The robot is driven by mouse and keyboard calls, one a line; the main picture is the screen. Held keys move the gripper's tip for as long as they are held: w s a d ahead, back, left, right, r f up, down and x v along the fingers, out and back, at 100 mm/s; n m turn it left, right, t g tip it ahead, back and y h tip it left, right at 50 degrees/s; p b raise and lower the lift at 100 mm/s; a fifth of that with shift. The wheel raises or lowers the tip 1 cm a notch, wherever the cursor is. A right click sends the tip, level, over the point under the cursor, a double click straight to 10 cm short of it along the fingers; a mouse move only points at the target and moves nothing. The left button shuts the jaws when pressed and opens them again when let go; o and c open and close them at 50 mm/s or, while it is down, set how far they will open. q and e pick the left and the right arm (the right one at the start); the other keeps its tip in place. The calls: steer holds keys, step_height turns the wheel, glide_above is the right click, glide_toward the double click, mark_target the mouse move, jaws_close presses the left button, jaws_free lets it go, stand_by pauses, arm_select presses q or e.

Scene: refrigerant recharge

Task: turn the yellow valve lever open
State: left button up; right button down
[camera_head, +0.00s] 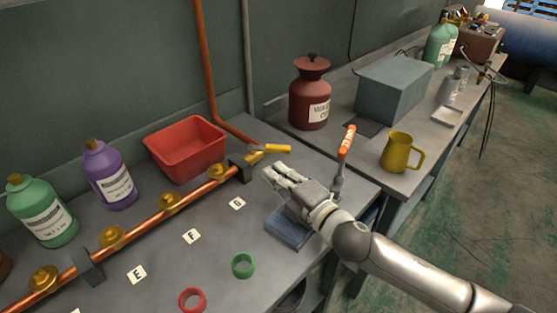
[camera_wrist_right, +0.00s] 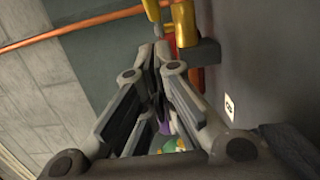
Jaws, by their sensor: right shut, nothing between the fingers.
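The yellow valve lever (camera_head: 277,148) is at the far right end of the copper pipe (camera_head: 205,189), beside a dark bracket (camera_head: 243,167). It points to the right, along the pipe's direction. In the right wrist view the yellow lever (camera_wrist_right: 152,11) is at the top, just beyond the fingertips. My right gripper (camera_head: 268,172) is shut and empty, just in front of and below the lever; a small gap seems to separate them. In the wrist view its fingertips (camera_wrist_right: 161,50) come together. My left gripper is not in view.
A red bin (camera_head: 186,150) stands behind the pipe. A blue block (camera_head: 289,232) lies under my right wrist. An orange-handled tool (camera_head: 346,143) stands close to my wrist. A yellow mug (camera_head: 398,153) and a dark red canister (camera_head: 312,95) are to the right.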

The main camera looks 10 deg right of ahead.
mark_target(271, 151)
steer(key=w, duration=0.1)
steer(key=w+d, duration=0.1)
steer(key=w, duration=0.1)
steer(key=shift+w+b, duration=0.2)
steer(key=shift+b, duration=0.15)
steer(key=shift+w+d, duration=0.1)
steer(key=shift+w, duration=0.2)
steer(key=shift+w+d+r+p, duration=0.1)
steer(key=shift+w+d+p, duration=0.3)
steer(key=shift+w+d, duration=0.1)
steer(key=shift+s, duration=0.1)
